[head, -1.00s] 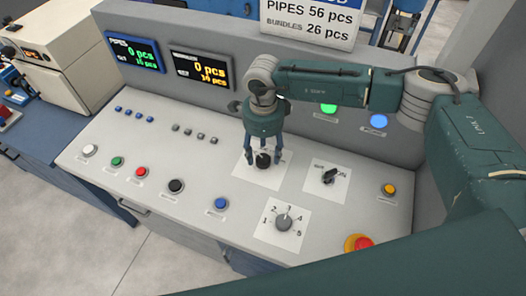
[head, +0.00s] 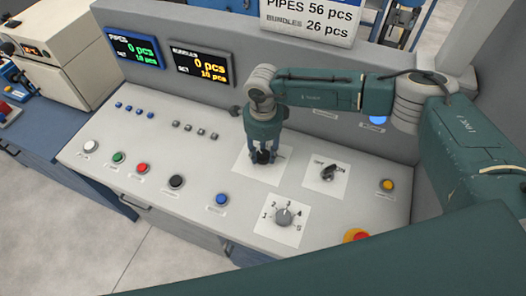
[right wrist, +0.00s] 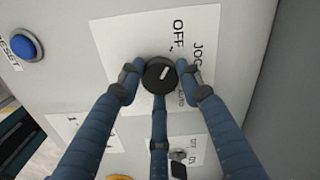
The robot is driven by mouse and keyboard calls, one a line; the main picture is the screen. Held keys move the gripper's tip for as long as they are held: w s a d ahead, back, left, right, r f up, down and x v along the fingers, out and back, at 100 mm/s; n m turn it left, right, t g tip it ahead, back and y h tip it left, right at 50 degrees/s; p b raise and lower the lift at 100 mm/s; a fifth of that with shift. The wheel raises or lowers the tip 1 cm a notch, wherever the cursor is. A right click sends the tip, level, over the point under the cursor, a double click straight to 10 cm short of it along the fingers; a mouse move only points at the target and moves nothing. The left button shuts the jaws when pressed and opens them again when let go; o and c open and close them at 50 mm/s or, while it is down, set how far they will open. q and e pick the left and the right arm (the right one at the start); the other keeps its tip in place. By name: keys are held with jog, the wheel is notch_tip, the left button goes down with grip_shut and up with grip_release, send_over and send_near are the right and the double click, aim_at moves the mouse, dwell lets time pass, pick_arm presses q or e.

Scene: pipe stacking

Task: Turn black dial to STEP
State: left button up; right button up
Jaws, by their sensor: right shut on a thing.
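The black dial (head: 264,157) sits on a white label plate (head: 243,168) in the middle of the sloped console. My right gripper (head: 264,149) comes down from above with its fingers closed around the dial. In the right wrist view, three blue fingers close in on the dial (right wrist: 158,76), and its white pointer mark slants up and to the right. OFF and JOG are readable on the plate; AUTO is partly covered by a finger. I cannot read STEP. My left gripper is not in view.
A grey numbered dial (head: 284,216) and a second black switch (head: 328,172) lie close by. A blue button (head: 221,199), a yellow button (head: 387,185) and a red emergency button (head: 357,236) are on the same panel. Two displays (head: 201,64) stand behind.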

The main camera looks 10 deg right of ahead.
jog(key=shift+f+m+b, duration=0.1)
jog(key=shift+m+b, duration=0.7)
jog(key=shift+b, duration=0.05)
jog(key=m+b, duration=0.3)
jog(key=m, duration=0.1)
jog(key=shift+b, duration=0.35)
jog(key=m+b, duration=0.4)
jog(key=m, duration=0.1)
jog(key=shift+w+m, duration=0.1)
jog(key=shift+m, duration=0.3)
pick_arm(q)
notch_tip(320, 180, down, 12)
jog(key=b, duration=0.2)
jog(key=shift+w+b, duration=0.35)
pick_arm(e)
jog(key=shift+m, duration=2.1)
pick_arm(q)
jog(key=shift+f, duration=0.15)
pick_arm(e)
jog(key=shift+r, duration=0.2)
jog(key=o, duration=1.1)
jog(key=shift+o, duration=0.2)
